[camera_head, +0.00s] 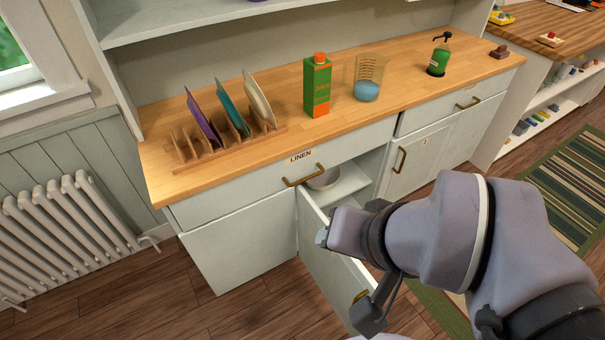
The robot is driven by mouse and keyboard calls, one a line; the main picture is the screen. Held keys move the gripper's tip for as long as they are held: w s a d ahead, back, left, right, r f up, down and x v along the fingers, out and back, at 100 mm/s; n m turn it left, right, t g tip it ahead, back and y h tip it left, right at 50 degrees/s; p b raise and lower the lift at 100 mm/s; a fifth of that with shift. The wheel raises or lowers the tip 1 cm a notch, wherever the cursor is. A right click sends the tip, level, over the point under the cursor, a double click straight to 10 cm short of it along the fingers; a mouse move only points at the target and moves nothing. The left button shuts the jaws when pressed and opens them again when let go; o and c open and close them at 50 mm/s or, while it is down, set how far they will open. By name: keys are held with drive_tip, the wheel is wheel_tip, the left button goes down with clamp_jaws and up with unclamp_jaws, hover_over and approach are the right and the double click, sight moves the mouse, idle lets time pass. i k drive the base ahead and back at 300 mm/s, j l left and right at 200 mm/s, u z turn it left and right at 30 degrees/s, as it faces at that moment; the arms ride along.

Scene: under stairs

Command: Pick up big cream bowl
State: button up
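A cream-white bowl (325,180) sits on a shelf inside the open lower cabinet, under the drawer marked LINEN. Only part of it shows, below the drawer front and its handle. My arm reaches in from the lower right, in front of the cabinet's open door (318,262). A dark grey part that seems to be my gripper (374,304) hangs at the bottom, close to the door's brass handle (360,296). It is apart from the bowl. I cannot make out its fingers or whether they touch the handle.
On the wooden counter (225,172) stand a plate rack (190,157) with several plates, a green-orange carton (317,86), a measuring cup (368,78) and a green pump bottle (439,56). A radiator (70,235) is at left. The right cupboard door (415,160) is shut.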

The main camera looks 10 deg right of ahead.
sight(325, 180)
drive_tip(key=i+l+u, duration=0.15)
drive_tip(key=l+u, duration=0.25)
drive_tip(key=l, duration=0.2)
drive_tip(key=i+l+u, duration=0.1)
drive_tip(key=l+u, duration=0.35)
drive_tip(key=l, duration=0.15)
drive_tip(key=l+u, duration=0.4)
drive_tip(key=l, duration=0.25)
drive_tip(key=k+l+u, duration=0.15)
drive_tip(key=l+u, duration=0.3)
drive_tip(key=l, duration=0.15)
drive_tip(key=k+l+u, duration=0.25)
drive_tip(key=l+u, duration=0.15)
drive_tip(key=l, duration=0.2)
drive_tip(key=l+u, duration=0.3)
drive_tip(key=l, duration=0.15)
drive_tip(key=i+l, duration=0.3)
drive_tip(key=i, duration=0.1)
